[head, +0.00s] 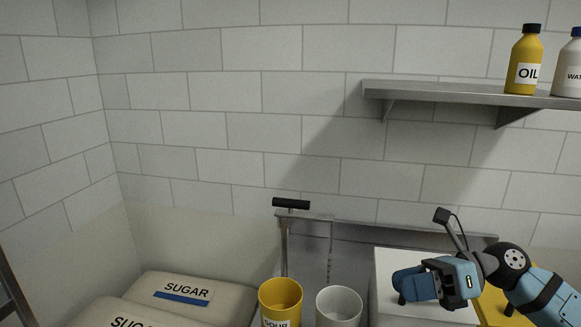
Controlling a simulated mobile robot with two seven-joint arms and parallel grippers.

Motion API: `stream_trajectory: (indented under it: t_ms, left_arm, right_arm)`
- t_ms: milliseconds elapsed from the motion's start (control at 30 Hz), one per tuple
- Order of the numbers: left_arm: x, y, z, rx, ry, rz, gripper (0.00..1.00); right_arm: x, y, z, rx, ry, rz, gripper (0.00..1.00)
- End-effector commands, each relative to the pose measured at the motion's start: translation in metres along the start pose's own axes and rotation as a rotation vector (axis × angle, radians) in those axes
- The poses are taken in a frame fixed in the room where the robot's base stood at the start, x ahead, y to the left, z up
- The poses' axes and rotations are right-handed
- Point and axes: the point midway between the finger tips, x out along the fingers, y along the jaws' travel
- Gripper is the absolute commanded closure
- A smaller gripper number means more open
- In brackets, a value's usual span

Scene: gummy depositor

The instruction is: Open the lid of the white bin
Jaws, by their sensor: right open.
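The white bin (399,258) appears as a white box with a flat top at the bottom right of the head view. Its lid looks closed, and its lower part is cut off by the frame edge. My right gripper (404,296) is over the top of the white bin, coming in from the right, and hides part of it. It is open with nothing seen between its fingers. I cannot tell whether it touches the lid. My left gripper is not in view.
A yellow bin (492,310) stands right of the white bin, partly behind my arm. A yellow cup (280,300) and a white cup (339,306) stand to the left. Sugar sacks (195,292) lie farther left. A wall shelf (455,91) holds an oil bottle (525,60).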

Motion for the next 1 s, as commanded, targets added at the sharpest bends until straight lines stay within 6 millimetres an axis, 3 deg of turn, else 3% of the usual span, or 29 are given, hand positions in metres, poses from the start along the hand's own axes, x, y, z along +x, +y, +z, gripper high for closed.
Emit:
stream_trajectory:
  t_ms: [67,167,267,367,467,633,700,800,967,1000]
  left_arm:
    - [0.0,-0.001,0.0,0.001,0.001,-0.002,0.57]
    - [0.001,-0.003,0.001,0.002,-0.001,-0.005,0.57]
    - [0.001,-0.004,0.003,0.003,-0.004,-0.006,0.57]
    - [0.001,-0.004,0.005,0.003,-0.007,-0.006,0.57]
    - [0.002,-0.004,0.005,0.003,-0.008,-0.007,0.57]
    - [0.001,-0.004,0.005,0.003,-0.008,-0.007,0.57]
    - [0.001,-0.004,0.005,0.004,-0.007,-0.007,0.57]
    - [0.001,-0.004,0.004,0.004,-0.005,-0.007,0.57]
    - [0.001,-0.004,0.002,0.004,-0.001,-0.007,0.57]
    - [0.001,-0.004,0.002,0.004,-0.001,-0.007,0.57]
  right_arm:
    - [0.019,0.011,0.009,0.132,-0.241,0.055,0.57]
    - [0.024,0.014,0.02,0.33,-0.538,0.094,0.57]
    - [0.016,0.008,0.022,0.563,-0.822,0.111,0.57]
    - [0.0,-0.007,0.009,0.822,-1.092,0.098,0.57]
    - [-0.017,-0.026,-0.023,1.105,-1.342,0.056,0.57]
    - [-0.037,-0.045,-0.116,1.62,-1.714,-0.099,0.57]
    - [-0.04,-0.044,-0.16,1.824,-1.834,-0.192,0.57]
    - [-0.039,-0.033,-0.211,2.052,-1.947,-0.321,0.57]
    - [-0.033,-0.009,-0.269,2.31,-2.047,-0.505,0.57]
    - [-0.031,-0.003,-0.281,-2.3,2.008,0.533,0.57]
